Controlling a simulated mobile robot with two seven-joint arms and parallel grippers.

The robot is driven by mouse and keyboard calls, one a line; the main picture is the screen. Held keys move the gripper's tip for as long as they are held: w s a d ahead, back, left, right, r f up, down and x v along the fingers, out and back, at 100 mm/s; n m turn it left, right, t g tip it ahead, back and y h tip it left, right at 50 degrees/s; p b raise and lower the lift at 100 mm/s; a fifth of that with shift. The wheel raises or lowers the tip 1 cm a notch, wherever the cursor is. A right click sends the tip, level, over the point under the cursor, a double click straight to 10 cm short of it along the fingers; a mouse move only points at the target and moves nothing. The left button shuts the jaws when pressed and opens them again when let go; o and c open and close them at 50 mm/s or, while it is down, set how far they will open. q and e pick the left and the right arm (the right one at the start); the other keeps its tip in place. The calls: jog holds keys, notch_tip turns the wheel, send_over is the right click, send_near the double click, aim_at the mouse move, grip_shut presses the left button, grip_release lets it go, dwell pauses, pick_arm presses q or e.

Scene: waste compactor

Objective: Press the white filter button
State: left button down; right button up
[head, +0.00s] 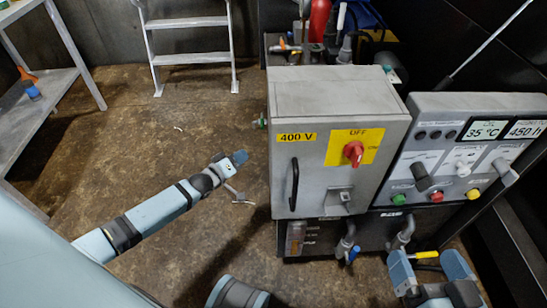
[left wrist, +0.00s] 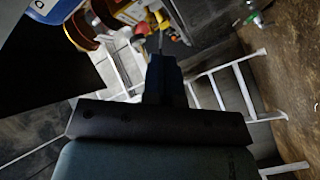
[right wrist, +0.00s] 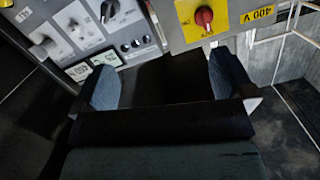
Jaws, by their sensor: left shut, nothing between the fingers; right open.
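The grey control panel (head: 405,163) is at the right in the head view. It carries a white knob (head: 463,168), dark and grey levers, small dark round buttons (head: 435,134), and green, red and yellow buttons (head: 437,197) at its lower edge. No button can be read as the white filter one. The white knob also shows in the right wrist view (right wrist: 72,28). My right gripper (head: 428,266) is open and empty, in front of and below the panel, apart from it. My left gripper (head: 238,158) is shut and empty, left of the grey cabinet.
The grey 400 V cabinet (head: 335,100) with a red rotary switch (head: 353,152) and black handle stands left of the panel. Pipes and valves (head: 347,243) stick out below it. A white ladder (head: 190,55) and shelf (head: 50,85) stand behind. Brown floor is free at left.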

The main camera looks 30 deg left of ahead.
pick_arm(q)
jog(key=w+d, duration=0.3)
jog(key=d, duration=0.2)
jog(key=shift+w+d+b, duration=0.15)
jog(key=shift+d+b, duration=0.05)
jog(key=shift+b, duration=0.1)
pick_arm(e)
jog(key=shift+w+d+r+n, duration=0.2)
jog(key=shift+w+d+n, duration=0.05)
jog(key=shift+w+n, duration=0.15)
jog(key=shift+w+r+t, duration=0.1)
jog(key=shift+t, duration=0.2)
dwell(0.9)
jog(key=shift+r, duration=0.1)
pick_arm(q)
jog(key=shift+w+d+p, duration=0.25)
jog(key=shift+d+p, duration=0.05)
jog(key=shift+d, duration=0.05)
